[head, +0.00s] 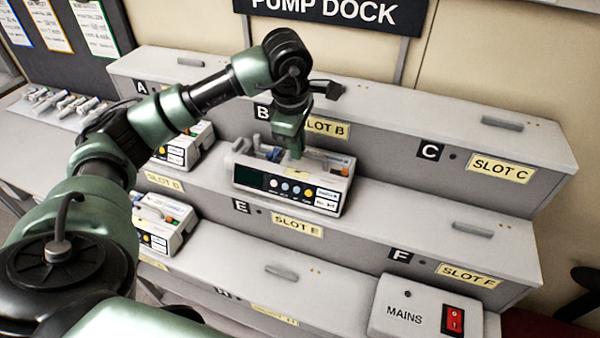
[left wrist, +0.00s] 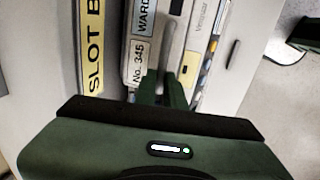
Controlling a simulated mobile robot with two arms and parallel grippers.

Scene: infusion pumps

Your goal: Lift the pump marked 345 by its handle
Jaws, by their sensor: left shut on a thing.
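The pump marked 345 (head: 268,182) stands on the step below the SLOT B label in the head view, with its dark screen and row of round buttons facing front. In the left wrist view its "No. 345" label (left wrist: 138,62) shows beside the fingers. My left gripper (head: 297,151) comes down from above onto the top of this pump and is shut on its handle; the fingers also show in the left wrist view (left wrist: 162,88). The fingers hide most of the handle. I cannot tell any gap under the pump. My right gripper is not in view.
Two other pumps stand to the left, one on the same step (head: 178,152) and one on the step below (head: 160,225), partly behind my left arm. A MAINS box (head: 425,310) with a red switch sits front right. The steps near SLOT C and SLOT F look clear.

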